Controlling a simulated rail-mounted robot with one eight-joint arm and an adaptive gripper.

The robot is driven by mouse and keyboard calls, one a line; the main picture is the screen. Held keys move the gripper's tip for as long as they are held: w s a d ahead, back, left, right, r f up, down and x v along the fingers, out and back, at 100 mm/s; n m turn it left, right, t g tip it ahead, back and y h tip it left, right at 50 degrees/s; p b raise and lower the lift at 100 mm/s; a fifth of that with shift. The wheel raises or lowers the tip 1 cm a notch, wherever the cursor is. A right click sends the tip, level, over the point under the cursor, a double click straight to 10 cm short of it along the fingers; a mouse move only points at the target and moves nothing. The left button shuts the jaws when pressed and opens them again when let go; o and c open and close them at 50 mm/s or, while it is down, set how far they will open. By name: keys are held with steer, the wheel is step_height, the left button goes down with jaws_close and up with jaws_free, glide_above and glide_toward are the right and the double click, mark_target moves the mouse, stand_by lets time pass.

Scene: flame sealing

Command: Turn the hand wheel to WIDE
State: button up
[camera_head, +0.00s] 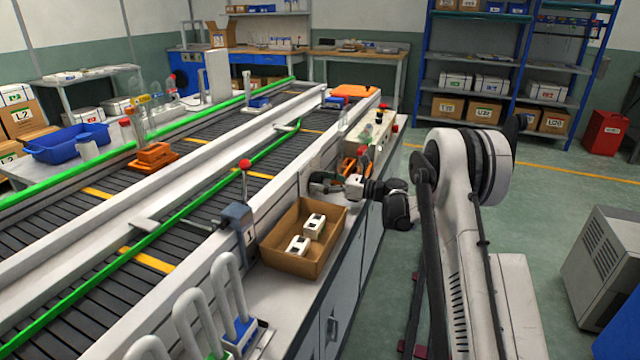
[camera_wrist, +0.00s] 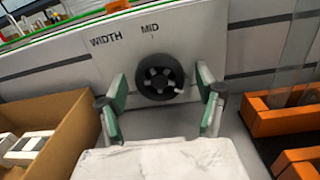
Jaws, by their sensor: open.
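The hand wheel (camera_wrist: 147,78) is dark and round with pale gaps between its spokes, on a light panel (camera_wrist: 205,32) in the wrist view. The panel reads WIDTH and MID above the wheel; no WIDE label shows. A small pale knob (camera_wrist: 179,87) sits at the wheel's lower right. My gripper (camera_wrist: 162,82) is open, with one green-padded finger to each side of the wheel and a gap on both sides.
A cardboard box (camera_head: 272,262) holding white cartons stands close to my gripper; it also shows at left in the wrist view (camera_wrist: 62,120). Orange holders (camera_wrist: 268,122) stand close at right. A red-knobbed lever (camera_head: 245,165) rises from the conveyor edge.

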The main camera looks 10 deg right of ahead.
steer(key=shift+w+a, duration=0.1)
steer(key=shift+a, duration=0.1)
steer(key=c, duration=1.1)
